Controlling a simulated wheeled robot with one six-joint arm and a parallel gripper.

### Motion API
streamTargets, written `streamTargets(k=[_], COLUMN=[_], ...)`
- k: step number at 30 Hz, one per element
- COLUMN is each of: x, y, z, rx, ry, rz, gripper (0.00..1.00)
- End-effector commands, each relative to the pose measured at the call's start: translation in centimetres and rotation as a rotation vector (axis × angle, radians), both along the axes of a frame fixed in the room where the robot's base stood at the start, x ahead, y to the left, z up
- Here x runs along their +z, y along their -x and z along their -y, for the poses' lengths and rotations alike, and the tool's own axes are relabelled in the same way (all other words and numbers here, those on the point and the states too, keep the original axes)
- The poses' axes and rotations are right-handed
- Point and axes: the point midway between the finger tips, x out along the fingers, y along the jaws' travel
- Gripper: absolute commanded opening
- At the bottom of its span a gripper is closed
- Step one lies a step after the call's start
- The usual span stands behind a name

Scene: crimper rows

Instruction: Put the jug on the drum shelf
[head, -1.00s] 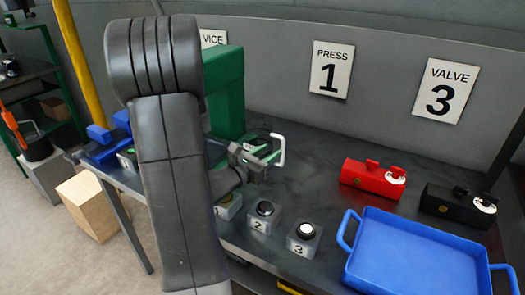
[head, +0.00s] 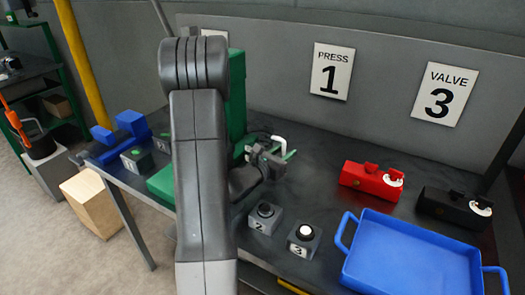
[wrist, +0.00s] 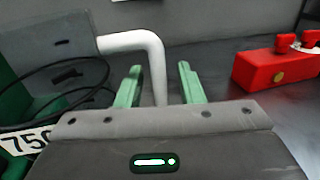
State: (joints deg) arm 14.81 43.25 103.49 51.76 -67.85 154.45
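I cannot pick out a jug or a drum shelf for certain. My gripper (head: 271,153) is over the bench beside the green machine (head: 238,100). In the wrist view its green fingers (wrist: 159,86) are apart, with no object clamped. A white bent bar (wrist: 140,41) runs from a grey block on the left and drops between the fingers in the picture; I cannot tell whether they touch it.
A blue tray (head: 410,262), a red valve block (head: 368,180) and a black one (head: 450,206) are on the right of the bench. Button boxes (head: 302,241) stand at the front. A wooden block (head: 92,205) is on the floor. My arm hides part of the bench.

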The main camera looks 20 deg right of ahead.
Motion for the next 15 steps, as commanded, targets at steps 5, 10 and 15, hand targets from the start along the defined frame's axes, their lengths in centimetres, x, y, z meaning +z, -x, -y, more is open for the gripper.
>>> streamTargets(k=[5, 10, 15], x=[-0.04, -0.02, 0.02], y=[-0.01, 0.0, -0.01], z=[-0.04, -0.06, -0.06], rx=[0.001, 0.001, 0.001], ry=[0.0, 0.0, 0.0], rz=[0.001, 0.001, 0.001], gripper=[0.3, 0.0, 0.0])
